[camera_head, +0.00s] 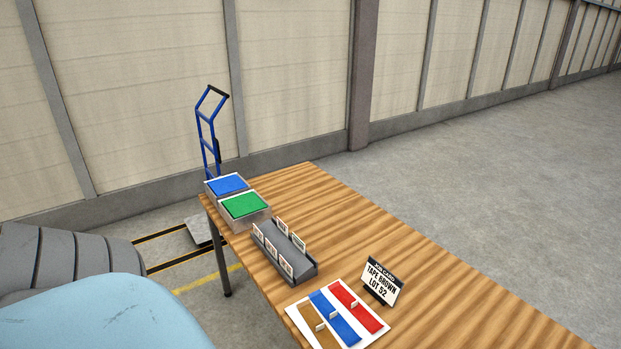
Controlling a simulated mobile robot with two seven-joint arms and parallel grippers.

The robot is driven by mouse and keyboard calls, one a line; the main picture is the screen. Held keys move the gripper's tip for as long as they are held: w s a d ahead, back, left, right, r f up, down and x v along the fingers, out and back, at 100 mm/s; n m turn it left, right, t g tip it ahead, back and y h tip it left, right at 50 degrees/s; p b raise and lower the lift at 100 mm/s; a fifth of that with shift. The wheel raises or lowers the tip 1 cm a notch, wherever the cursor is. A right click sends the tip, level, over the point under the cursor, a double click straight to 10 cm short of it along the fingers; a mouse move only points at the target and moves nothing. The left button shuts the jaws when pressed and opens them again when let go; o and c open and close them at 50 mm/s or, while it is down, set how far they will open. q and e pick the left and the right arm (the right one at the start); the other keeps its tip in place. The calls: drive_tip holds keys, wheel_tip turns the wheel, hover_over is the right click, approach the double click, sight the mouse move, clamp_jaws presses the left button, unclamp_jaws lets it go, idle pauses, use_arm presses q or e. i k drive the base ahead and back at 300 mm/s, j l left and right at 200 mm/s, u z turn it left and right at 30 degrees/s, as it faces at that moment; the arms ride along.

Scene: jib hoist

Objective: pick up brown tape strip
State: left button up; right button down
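The brown tape strip (311,324) lies on a white sheet (382,340) at the near edge of the wooden table. Neither gripper shows in this view.
A grey tray (284,254) with several small white cards stands behind the strips. Boxes topped green (245,205) and blue (227,184) stand at the table's far left end. A blue hand truck (208,135) stands beyond. The table (440,275) is clear at right.

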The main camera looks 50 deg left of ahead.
sight(323, 335)
drive_tip(key=k+j, duration=0.1)
drive_tip(key=j, duration=1.7)
